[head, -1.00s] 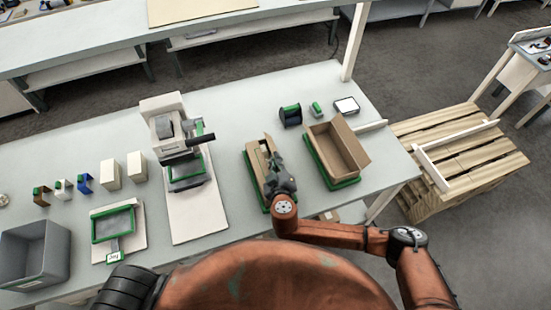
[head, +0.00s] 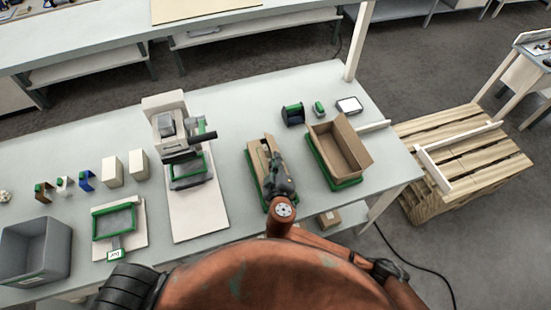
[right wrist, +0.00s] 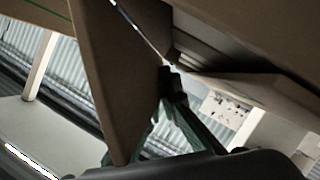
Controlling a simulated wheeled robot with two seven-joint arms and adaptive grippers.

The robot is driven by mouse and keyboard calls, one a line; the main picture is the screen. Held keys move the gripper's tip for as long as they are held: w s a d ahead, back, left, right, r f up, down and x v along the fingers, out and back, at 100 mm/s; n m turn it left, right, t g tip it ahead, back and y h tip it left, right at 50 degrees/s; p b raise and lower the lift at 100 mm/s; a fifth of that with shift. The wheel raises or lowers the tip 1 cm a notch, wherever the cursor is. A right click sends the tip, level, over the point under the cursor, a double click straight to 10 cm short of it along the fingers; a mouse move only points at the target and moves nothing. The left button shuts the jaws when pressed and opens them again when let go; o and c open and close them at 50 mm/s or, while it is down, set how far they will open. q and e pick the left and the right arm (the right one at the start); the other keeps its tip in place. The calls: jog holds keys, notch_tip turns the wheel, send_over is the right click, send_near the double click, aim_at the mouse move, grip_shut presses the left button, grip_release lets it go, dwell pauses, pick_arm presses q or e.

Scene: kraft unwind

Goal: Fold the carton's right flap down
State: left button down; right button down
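A narrow brown carton (head: 255,158) stands on a green-edged base on the bench, with flaps standing up at its top. My right gripper (head: 273,162) is over its right side and hides much of that side. In the right wrist view, the dark fingertips of the right gripper (right wrist: 173,83) meet close together, with nothing clearly between them. A brown flap panel (right wrist: 108,75) rises just left of the fingers, and another brown panel lies to the right. I cannot tell whether the fingers touch either panel. My left gripper is not in view.
A wider open brown box (head: 340,148) on a green tray stands just to the right. A press-like machine (head: 178,140) on a white board is at the left. A green-and-black holder (head: 293,115) stands behind. Bare bench lies between machine and carton.

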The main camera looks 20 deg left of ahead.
jog(key=c, duration=2.6)
grip_release()
jog(key=shift+c, duration=0.2)
jog(key=o, duration=0.4)
jog(key=shift+d, duration=0.1)
jog(key=shift+o, duration=0.2)
jog(key=v, duration=1.2)
